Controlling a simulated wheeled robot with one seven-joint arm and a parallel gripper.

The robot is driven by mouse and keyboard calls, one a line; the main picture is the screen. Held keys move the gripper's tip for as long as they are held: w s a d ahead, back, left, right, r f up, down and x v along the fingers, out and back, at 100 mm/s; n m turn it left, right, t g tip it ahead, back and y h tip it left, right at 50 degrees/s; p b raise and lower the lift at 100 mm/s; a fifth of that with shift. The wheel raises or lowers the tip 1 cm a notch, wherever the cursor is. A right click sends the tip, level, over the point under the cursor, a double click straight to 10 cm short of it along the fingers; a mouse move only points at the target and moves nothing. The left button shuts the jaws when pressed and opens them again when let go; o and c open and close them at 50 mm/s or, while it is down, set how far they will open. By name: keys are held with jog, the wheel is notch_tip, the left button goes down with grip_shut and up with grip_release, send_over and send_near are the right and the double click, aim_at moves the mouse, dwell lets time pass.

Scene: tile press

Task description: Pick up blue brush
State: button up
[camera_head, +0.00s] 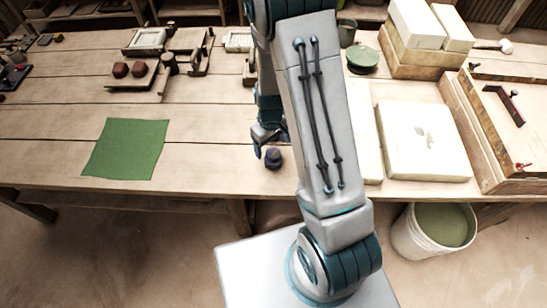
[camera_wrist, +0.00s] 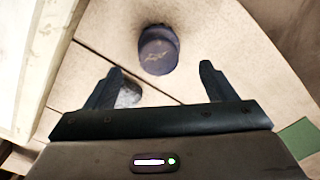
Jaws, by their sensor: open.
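A small dark blue, rounded thing, which looks like the blue brush (camera_head: 273,158), stands on the wooden table near its front edge. In the wrist view the brush (camera_wrist: 158,48) shows just beyond my fingertips, roughly midway between them, with a faint mark on its face. My gripper (camera_wrist: 161,68) is open and empty, its two dark fingers spread apart. In the head view my gripper (camera_head: 266,135) is beside the brush, partly hidden by my own arm. I cannot tell the exact gap between fingers and brush.
A green cloth (camera_head: 125,150) lies flat at the left on the table (camera_head: 60,122). White slabs (camera_head: 424,140) lie to the right. A small grey lump (camera_wrist: 129,95) shows by my left finger in the wrist view. A bucket (camera_head: 432,232) stands on the floor. Table between cloth and brush is clear.

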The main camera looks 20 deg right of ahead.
aim_at(273, 152)
jog(key=shift+f, duration=0.65)
jog(key=shift+s+d+f+p, duration=0.1)
jog(key=shift+s+f+p, duration=0.1)
jog(key=shift+f, duration=0.75)
jog(key=shift+s+d+f+p, duration=0.1)
jog(key=shift+s+f+p, duration=0.1)
jog(key=shift+f, duration=0.75)
jog(key=shift+w+f, duration=0.1)
jog(key=shift+f, duration=0.65)
jog(key=c, duration=1.1)
